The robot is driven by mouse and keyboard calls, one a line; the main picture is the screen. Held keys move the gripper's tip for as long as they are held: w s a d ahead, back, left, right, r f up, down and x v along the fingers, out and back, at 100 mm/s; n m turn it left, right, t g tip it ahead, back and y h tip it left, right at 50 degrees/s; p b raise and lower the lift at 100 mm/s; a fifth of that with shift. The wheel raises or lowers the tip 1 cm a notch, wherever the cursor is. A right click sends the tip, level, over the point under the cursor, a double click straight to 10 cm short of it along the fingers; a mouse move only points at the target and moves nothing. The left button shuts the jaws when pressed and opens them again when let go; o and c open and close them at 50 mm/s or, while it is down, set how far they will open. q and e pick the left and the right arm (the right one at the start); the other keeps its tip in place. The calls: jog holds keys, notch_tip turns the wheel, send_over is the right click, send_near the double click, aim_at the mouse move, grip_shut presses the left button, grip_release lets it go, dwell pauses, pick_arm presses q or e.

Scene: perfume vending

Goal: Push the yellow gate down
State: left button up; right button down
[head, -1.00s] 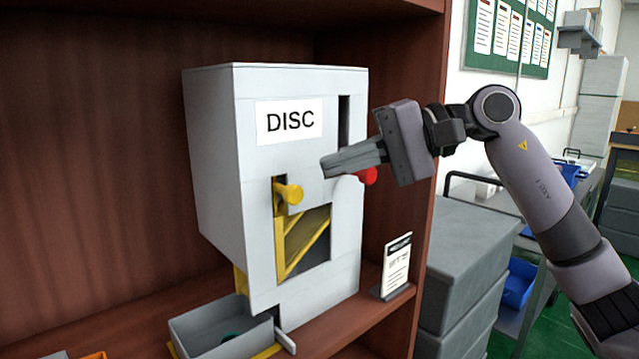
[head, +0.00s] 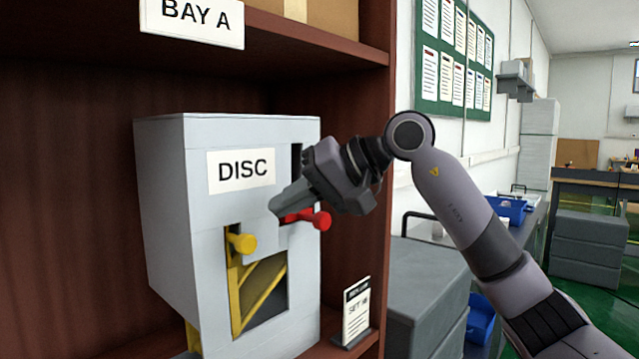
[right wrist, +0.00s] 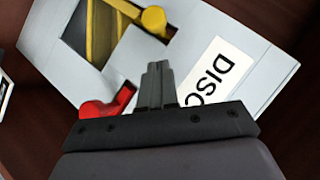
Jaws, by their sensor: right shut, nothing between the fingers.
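The yellow gate (head: 262,288) shows inside the window of the grey DISC dispenser (head: 170,220), with its yellow knob (head: 243,243) sticking out near the top of a slot at the window's left. The knob also shows in the right wrist view (right wrist: 153,20), ahead of the fingertips. My right gripper (head: 275,207) is shut and empty, in front of the dispenser face, up and to the right of the yellow knob and apart from it. In the right wrist view, the shut fingers (right wrist: 157,66) point toward the panel between the yellow knob and the red handle. My left gripper is not in view.
A red handle (head: 318,219) sticks out at the dispenser's right, close to my right gripper. A small sign (head: 356,312) stands on the shelf at the right. The shelf's side wall (head: 376,140) is behind my right wrist. Grey bins (head: 425,285) stand outside it.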

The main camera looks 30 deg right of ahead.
jog(key=shift+s+a+f, duration=0.15)
jog(key=shift+a+f, duration=0.55)
jog(key=shift+s+a+f, duration=0.15)
jog(key=shift+a+f, duration=0.5)
jog(key=shift+f, duration=0.1)
notch_tip(320, 180, down, 7)
jog(key=b, duration=0.5)
jog(key=shift+f+b, duration=0.2)
jog(key=shift+b, duration=0.1)
jog(key=shift+f, duration=0.1)
jog(key=shift+s, duration=0.1)
